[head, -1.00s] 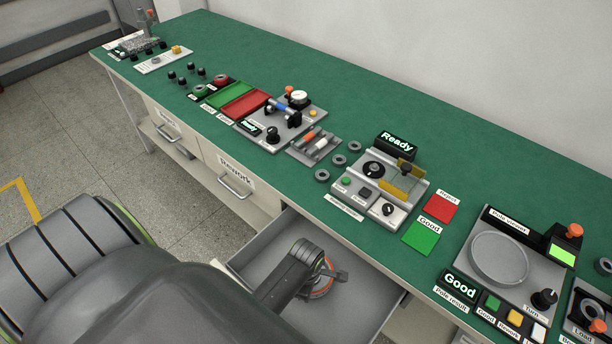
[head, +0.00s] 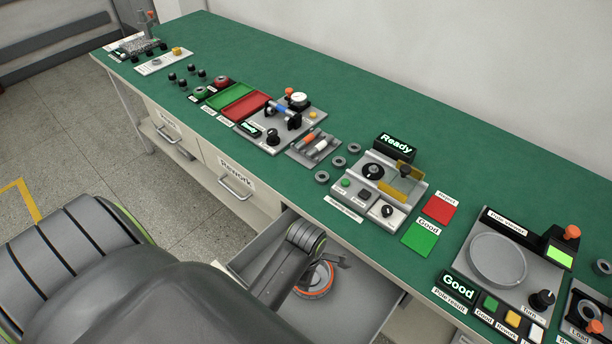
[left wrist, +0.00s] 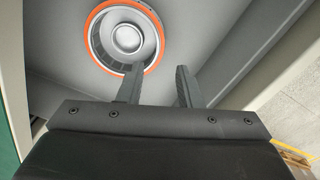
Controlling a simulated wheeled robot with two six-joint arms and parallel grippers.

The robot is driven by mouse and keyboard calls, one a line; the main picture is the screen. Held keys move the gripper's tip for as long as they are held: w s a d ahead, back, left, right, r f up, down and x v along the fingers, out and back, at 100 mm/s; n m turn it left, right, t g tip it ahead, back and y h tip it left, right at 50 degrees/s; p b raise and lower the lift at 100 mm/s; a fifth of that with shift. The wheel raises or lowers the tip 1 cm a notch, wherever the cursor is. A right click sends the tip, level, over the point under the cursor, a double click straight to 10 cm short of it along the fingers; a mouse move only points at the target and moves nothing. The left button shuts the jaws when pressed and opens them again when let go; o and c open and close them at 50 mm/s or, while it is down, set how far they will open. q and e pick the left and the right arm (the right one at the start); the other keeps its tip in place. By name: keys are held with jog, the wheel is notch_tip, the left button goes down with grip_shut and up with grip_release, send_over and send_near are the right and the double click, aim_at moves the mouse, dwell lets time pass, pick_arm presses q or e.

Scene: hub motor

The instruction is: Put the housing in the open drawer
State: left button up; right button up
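The housing (head: 316,281), a grey round part with an orange rim, lies on the floor of the open drawer (head: 368,311). It also shows in the left wrist view (left wrist: 125,38), with its open side and central hub facing the camera. My left gripper (head: 338,260) is over the drawer, just above and beside the housing. In the left wrist view its two fingers (left wrist: 158,84) are apart with nothing between them; one finger overlaps the housing's rim in the picture. My arm hides part of the drawer. My right gripper is in neither view.
The green bench top (head: 300,75) above holds a Ready station (head: 385,180), a pole viewer (head: 498,258), red and green trays and several small rings. The drawer floor around the housing is clear.

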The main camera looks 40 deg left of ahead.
pick_arm(q)
jog(key=shift+r, duration=1.65)
